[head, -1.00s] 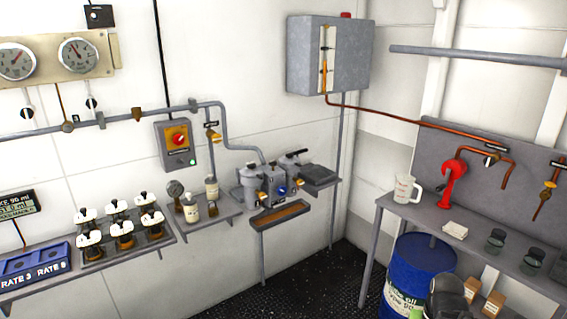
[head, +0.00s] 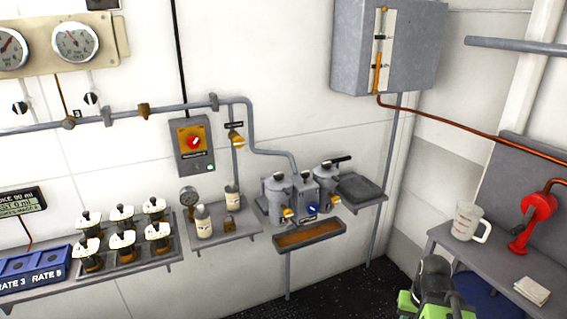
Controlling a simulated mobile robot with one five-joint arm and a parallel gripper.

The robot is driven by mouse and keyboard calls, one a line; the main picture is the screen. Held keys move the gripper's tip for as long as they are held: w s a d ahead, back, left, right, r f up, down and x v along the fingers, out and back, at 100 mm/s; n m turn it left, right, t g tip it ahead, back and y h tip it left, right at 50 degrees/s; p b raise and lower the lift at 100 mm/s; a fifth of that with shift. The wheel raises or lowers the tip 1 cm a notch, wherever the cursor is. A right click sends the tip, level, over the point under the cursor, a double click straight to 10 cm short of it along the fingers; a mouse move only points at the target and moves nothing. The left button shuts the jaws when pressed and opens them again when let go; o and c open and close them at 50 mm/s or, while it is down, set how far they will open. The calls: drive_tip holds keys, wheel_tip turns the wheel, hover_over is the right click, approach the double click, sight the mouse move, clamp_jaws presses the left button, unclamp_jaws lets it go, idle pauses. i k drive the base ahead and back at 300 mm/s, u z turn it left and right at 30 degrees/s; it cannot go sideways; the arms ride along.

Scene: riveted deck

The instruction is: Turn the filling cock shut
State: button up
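Which fitting is the filling cock I cannot tell for sure. A small valve with a yellow-orange handle (head: 237,141) sits on the vertical pipe right of the control box. Orange-handled fittings (head: 288,213) show on the twin grey filter housings (head: 277,190). A grey tank (head: 412,45) at the upper right has a sight tube (head: 378,70) with orange liquid, and a copper pipe (head: 450,122) leads from it to the right. My gripper (head: 435,285), dark grey with green parts, is low at the right, well apart from these fittings; its fingertips are not clear.
A bench at the right (head: 455,248) bears a jug (head: 466,222), a red hand pump (head: 537,215) and a white pad (head: 532,290). Left shelves hold several capped jars (head: 122,235) and bottles (head: 203,222). A drip tray (head: 310,232) juts below the filters. Dark floor (head: 350,292) is open between.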

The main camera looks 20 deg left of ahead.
sight(304, 175)
drive_tip(key=u, duration=0.45)
drive_tip(key=i, duration=0.95)
drive_tip(key=u, duration=0.4)
